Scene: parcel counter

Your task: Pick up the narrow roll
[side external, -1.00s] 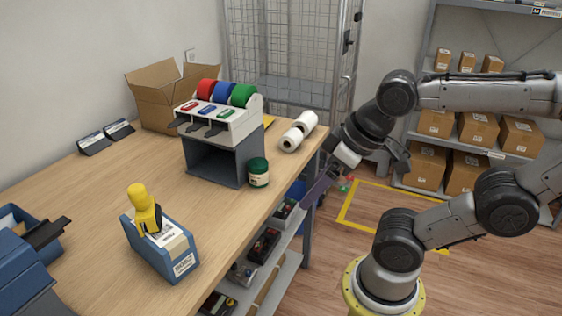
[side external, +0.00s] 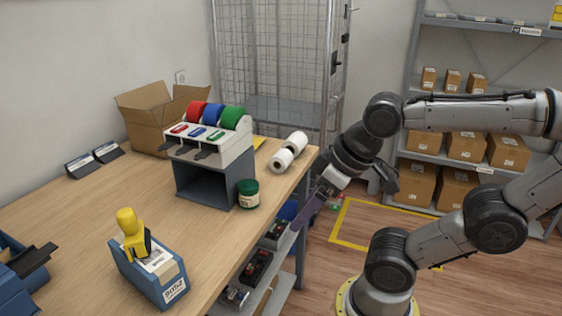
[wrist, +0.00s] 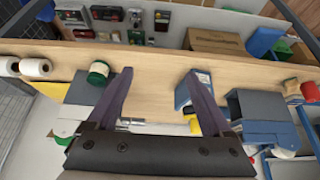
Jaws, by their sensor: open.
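Two white rolls lie side by side on the counter near its far right corner, a nearer roll (side external: 281,161) and a farther roll (side external: 296,143). I cannot surely tell which is narrower. In the wrist view they are at the far left, one roll whole (wrist: 36,69) and the other roll (wrist: 9,66) cut by the picture edge. My gripper (side external: 310,205) hangs off the counter's right edge, apart from the rolls. In the wrist view my gripper (wrist: 160,74) has its two purple fingers wide apart, with nothing held between them.
A green jar (side external: 248,194) stands near the counter edge, close to the rolls. A grey dispenser with coloured tape reels (side external: 210,145) stands left of them. A blue box with a yellow-handled tool (side external: 150,275) is nearer. An open carton (side external: 155,118) is behind. Bare counter (side external: 85,210) lies left.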

